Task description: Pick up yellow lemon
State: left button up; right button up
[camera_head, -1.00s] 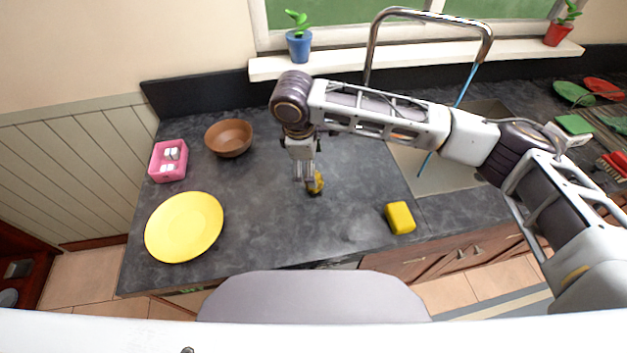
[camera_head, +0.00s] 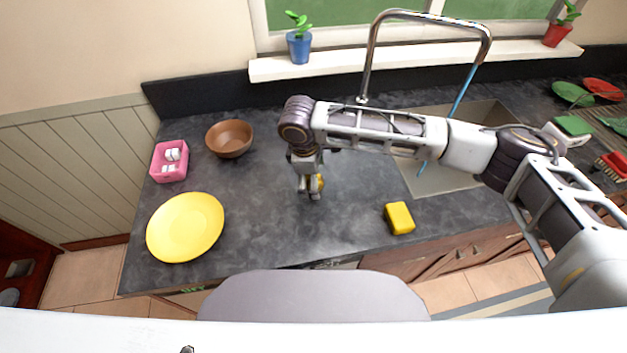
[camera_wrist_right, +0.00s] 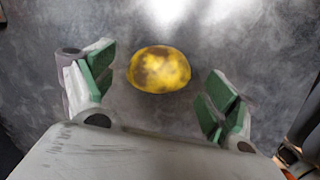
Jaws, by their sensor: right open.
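The yellow lemon (camera_wrist_right: 160,69), with brown blotches, lies on the dark countertop. In the right wrist view it sits between the green-padded fingertips of my right gripper (camera_wrist_right: 158,95), a little beyond them, with a gap on both sides. The gripper is open and empty. In the head view my right gripper (camera_head: 309,192) points down at the counter, and the lemon (camera_head: 320,183) shows partly behind its fingers. My left gripper is not in view.
A yellow sponge-like block (camera_head: 399,218) lies to the right on the counter (camera_head: 270,230). A yellow plate (camera_head: 185,227), a brown bowl (camera_head: 229,138) and a pink box (camera_head: 169,160) stand at the left. The sink and tall faucet (camera_head: 370,60) are behind my right arm.

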jog(key=shift+w+d+f, duration=0.1)
jog(key=shift+f, duration=1)
jog(key=shift+c, duration=0.4)
jog(key=c, duration=1)
jog(key=shift+r, duration=0.1)
jog(key=shift+c, duration=0.2)
notch_tip(320, 180, up, 9)
jog(key=shift+r+b, duration=0.15)
jog(key=shift+b, duration=0.15)
jog(key=shift+r, duration=0.3)
